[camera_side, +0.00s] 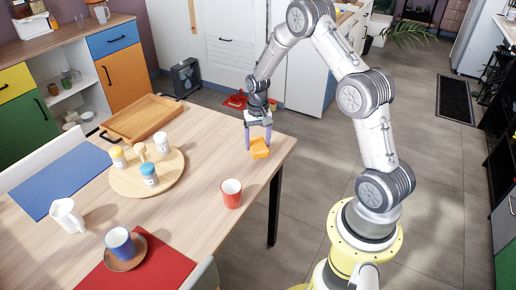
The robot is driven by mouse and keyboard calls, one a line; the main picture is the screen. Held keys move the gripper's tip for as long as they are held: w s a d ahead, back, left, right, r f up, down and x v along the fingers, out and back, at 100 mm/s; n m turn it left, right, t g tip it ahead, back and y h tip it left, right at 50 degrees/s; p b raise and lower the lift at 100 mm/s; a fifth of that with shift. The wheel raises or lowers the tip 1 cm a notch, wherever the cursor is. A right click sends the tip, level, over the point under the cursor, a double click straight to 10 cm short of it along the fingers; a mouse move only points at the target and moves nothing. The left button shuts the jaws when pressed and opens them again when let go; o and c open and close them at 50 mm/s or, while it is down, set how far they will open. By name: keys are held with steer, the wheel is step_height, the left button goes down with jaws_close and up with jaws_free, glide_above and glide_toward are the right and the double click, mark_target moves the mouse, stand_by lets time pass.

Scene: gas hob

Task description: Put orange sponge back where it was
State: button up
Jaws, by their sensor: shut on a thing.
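The orange sponge (260,149) is near the right corner of the wooden table. My gripper (258,138) points down over it, with its two purple fingers on either side of the sponge, and is shut on it. I cannot tell whether the sponge touches the table top or is slightly above it.
A red cup (231,193) stands nearer the front. A round board (126,182) with several jars and a wooden tray (137,123) lie to the left. A white mug (67,215) and a blue cup (119,242) on a saucer are farther left. Table between sponge and board is clear.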

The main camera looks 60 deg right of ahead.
mark_target(258, 144)
steer(key=shift+f, duration=1.45)
steer(key=shift+s+f, duration=0.1)
steer(key=shift+f, duration=0.1)
steer(key=o, duration=1.2)
steer(key=shift+o, duration=0.2)
steer(key=shift+r, duration=0.1)
